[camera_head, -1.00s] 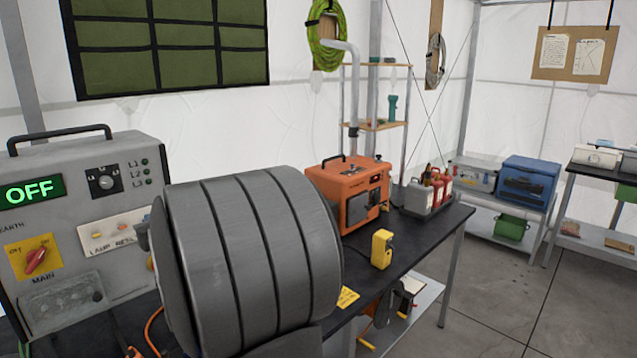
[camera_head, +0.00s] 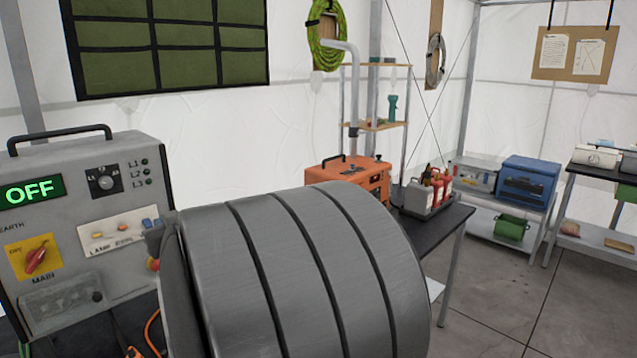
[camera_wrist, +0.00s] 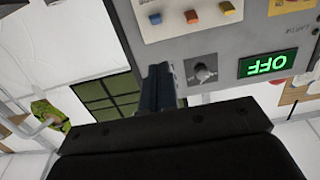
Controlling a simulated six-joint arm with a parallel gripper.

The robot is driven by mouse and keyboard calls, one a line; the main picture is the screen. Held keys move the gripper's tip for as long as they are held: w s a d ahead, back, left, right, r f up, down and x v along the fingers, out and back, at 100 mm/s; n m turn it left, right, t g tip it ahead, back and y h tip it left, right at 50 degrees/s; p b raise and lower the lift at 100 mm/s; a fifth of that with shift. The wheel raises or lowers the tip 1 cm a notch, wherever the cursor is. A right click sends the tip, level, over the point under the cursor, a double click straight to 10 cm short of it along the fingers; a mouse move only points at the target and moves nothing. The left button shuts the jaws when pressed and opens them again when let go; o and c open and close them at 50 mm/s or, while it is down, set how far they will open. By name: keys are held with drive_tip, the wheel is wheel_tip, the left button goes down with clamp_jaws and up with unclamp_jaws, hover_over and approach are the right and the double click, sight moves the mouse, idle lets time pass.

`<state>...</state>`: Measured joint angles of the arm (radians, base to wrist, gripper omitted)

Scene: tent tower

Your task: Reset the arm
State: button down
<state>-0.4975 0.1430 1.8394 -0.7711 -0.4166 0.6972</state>
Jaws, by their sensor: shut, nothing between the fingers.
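My arm's large grey ribbed link (camera_head: 300,270) fills the lower middle of the head view. It hides most of the bench. My gripper (camera_wrist: 158,88) shows in the wrist view as two dark fingers, closed together with nothing between them. In that view, upside down, the fingers are in front of the grey control box (camera_wrist: 225,60), near its dark rotary knob (camera_wrist: 203,72). I cannot tell whether they touch it. In the head view the control box (camera_head: 60,225) stands at the left, with a green OFF display (camera_head: 30,191) and a red main switch (camera_head: 36,260).
An orange machine (camera_head: 350,175) sits behind my arm, partly hidden. A blue case (camera_head: 528,185) is on a rack to the right. The floor (camera_head: 520,310) at the right is clear.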

drive_tip(key=shift+w+a+f+t+y, duration=0.7)
drive_tip(key=shift+w+a+f+y, duration=1.15)
drive_tip(key=shift+a+f, duration=1)
drive_tip(key=s+d+f+t, duration=0.3)
drive_tip(key=d+f, duration=0.2)
drive_tip(key=shift+w+a+r+g+h, duration=0.95)
drive_tip(key=shift+w+a+r+g, duration=0.95)
drive_tip(key=shift+r, duration=2.25)
drive_tip(key=s+d+r+h, duration=0.2)
drive_tip(key=s+d, duration=0.3)
drive_tip(key=s+d+f+y, duration=0.1)
drive_tip(key=s+d+f, duration=0.1)
drive_tip(key=f, duration=0.7)
drive_tip(key=s+d+f, duration=0.1)
drive_tip(key=d+f, duration=0.2)
drive_tip(key=f, duration=0.5)
drive_tip(key=shift+s+f+t+y, duration=0.3)
drive_tip(key=shift+s+f+y, duration=0.05)
drive_tip(key=shift+s+y, duration=0.05)
